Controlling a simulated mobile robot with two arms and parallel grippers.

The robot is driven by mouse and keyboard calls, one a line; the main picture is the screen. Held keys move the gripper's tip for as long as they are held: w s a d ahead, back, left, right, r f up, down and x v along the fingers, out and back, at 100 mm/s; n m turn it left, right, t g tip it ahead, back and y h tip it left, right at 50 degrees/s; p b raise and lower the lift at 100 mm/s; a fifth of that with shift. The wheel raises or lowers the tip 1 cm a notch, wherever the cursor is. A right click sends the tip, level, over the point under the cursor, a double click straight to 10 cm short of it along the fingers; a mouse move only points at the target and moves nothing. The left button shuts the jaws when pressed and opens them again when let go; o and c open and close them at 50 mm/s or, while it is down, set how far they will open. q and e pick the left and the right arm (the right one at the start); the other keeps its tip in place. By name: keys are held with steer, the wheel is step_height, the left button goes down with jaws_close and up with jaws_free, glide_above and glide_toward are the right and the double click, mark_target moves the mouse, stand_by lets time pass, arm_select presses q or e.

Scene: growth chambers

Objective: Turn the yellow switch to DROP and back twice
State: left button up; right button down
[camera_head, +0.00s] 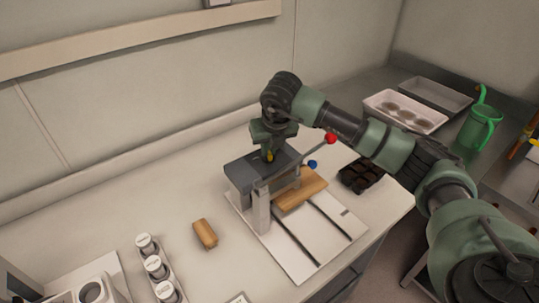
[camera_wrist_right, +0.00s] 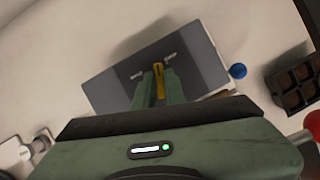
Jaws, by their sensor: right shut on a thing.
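The yellow switch (camera_wrist_right: 159,80) sits on top of a grey box (camera_wrist_right: 110,90) and shows between the fingers of my right gripper (camera_wrist_right: 160,88) in the right wrist view. In the head view, my right gripper (camera_head: 269,152) points down onto the grey box (camera_head: 243,175), and a bit of the yellow switch (camera_head: 270,156) shows at its fingertips. The right gripper is shut on the switch. Pale label marks flank the switch, but I cannot read them. My left gripper is not in view.
The box stands on a white base plate (camera_head: 300,243) with a wooden block (camera_head: 300,189) under it. A red knob (camera_head: 331,138) and a blue knob (camera_head: 312,164) are close by. Another wooden block (camera_head: 205,233), white-capped jars (camera_head: 155,267) and a dark cell tray (camera_head: 360,176) lie around it.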

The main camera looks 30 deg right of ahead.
steer(key=m+h+b, duration=0.1)
steer(key=m+b, duration=0.1)
steer(key=m, duration=0.1)
steer(key=shift+w+a+g, duration=0.1)
steer(key=shift+g, duration=0.2)
steer(key=shift+m+h+b, duration=0.5)
steer(key=shift+m+b, duration=0.1)
steer(key=shift+m, duration=0.4)
steer(key=shift+r, duration=0.15)
steer(key=c, duration=1.5)
jaws_free()
steer(key=b+v, duration=0.1)
steer(key=v, duration=0.6)
steer(key=shift+a+r+b, duration=0.1)
steer(key=shift+r+b, duration=0.2)
steer(key=shift+r, duration=0.05)
